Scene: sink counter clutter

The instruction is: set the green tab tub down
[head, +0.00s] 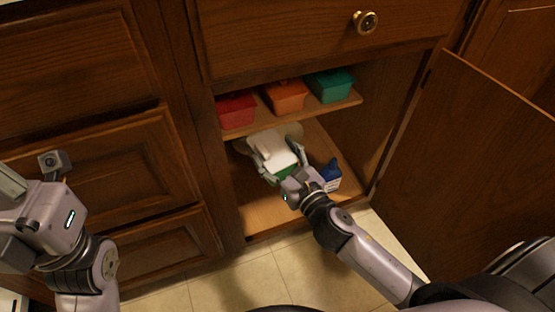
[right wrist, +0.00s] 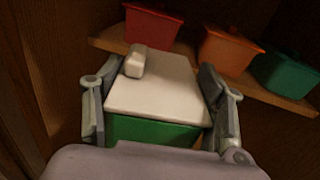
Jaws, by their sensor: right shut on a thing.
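The green tab tub has a white lid with a raised white tab and a green body; it shows in the head view (head: 273,148) inside the open cabinet, below the shelf. In the right wrist view the tub (right wrist: 158,95) sits between the two fingers. My right gripper (head: 280,160) is shut on its sides; in the wrist view the gripper fingers (right wrist: 158,105) flank it left and right. The tub's underside is hidden, so I cannot tell whether it touches the cabinet floor (head: 265,212). My left gripper (head: 22,205) is at the left edge, partly cut off; its fingers are unclear.
Red (head: 237,111), orange (head: 286,96) and teal (head: 331,85) lidded tubs stand on the shelf (head: 300,117) above. A blue and white container (head: 330,177) stands right of my right gripper. The cabinet door (head: 470,165) is open at right.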

